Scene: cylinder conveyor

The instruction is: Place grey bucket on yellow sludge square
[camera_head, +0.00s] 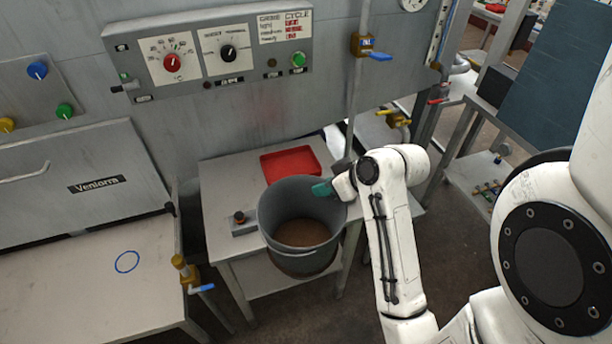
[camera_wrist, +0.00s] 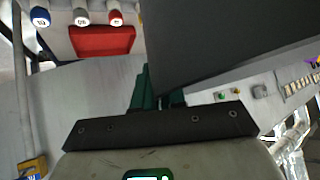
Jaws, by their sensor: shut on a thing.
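The grey bucket (camera_head: 280,240) is upright, with brown contents at its bottom. It overlaps the front edge of a small grey table in the head view; I cannot tell whether it touches the tabletop. My gripper (camera_head: 323,189) has its green fingers shut on the bucket's right rim. In the wrist view the green fingers (camera_wrist: 157,90) meet the dark bucket wall (camera_wrist: 225,40), which fills the upper right. I see no yellow sludge square in either view.
The small table (camera_head: 215,185) carries a red tray (camera_head: 291,162) behind the bucket and a small control box (camera_head: 243,226) to its left. A bench (camera_head: 70,290) with a blue ring mark stands at left. A yellow valve with a blue handle (camera_head: 190,274) sticks out between them.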

